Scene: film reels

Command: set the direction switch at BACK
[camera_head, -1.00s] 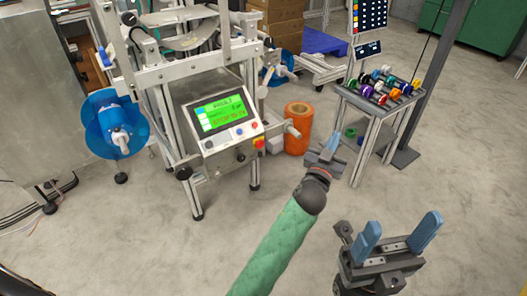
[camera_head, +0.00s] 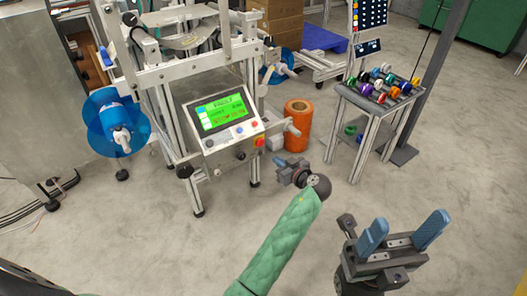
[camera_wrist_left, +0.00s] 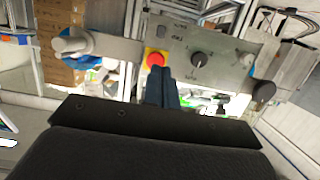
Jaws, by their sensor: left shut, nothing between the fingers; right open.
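The machine's sloped control panel (camera_head: 211,145) carries a green screen, small buttons and a red stop button on yellow (camera_head: 258,142). A small black knob (camera_head: 241,155), which looks like the direction switch, sits on its lower front face. The knob also shows in the left wrist view (camera_wrist_left: 198,59), right of the red button (camera_wrist_left: 155,58). Its setting is too small to read. My left gripper (camera_head: 279,161) is shut and empty, right of the panel and apart from the knob. Its blue fingers (camera_wrist_left: 161,88) are together below the red button in the wrist view. My right gripper (camera_head: 402,232) is open and empty.
A blue reel (camera_head: 103,115) hangs on the machine's left side. An orange roll (camera_head: 297,125) stands on the floor behind my left gripper. A small table (camera_head: 352,98) with several coloured spools stands at the right. The floor in front is clear.

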